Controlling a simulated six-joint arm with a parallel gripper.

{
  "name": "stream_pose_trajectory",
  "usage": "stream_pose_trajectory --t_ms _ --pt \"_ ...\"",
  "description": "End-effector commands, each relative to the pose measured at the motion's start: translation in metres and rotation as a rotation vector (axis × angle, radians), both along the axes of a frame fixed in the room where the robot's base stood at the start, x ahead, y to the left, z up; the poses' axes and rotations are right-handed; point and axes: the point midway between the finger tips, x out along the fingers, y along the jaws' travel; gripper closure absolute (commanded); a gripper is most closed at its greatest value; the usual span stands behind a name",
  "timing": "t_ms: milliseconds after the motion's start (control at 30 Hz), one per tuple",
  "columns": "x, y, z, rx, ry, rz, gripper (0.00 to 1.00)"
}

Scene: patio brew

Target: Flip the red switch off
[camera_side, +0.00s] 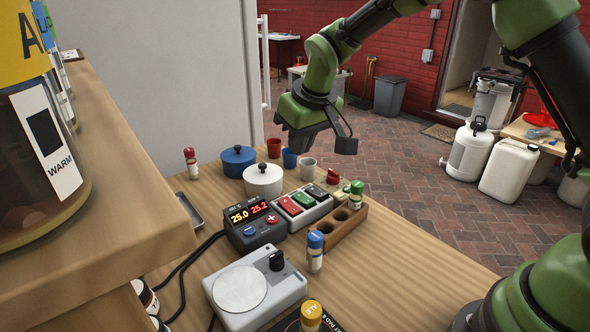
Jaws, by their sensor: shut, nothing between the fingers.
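The switch box (313,213) is a pale box on the wooden table with several coloured rockers in a row. The red switch (290,206) is the rocker at its left end, a green one (303,199) sits beside it and a dark one (316,191) is at the far end. The tilt of the red rocker is too small to tell. My gripper (296,150) is above the far part of the table, up and behind the switch box, apart from it. It is shut and empty, and its fingertips are hard to make out.
White (263,179) and blue (238,160) lidded pots and cups (290,158) are behind.

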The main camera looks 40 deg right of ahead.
Motion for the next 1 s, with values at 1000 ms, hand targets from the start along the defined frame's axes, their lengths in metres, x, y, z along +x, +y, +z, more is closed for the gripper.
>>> stream_pose_trajectory --t_ms 1000 --pt "0.036 0.001 -0.114 0.000 0.005 -0.001 1.00"
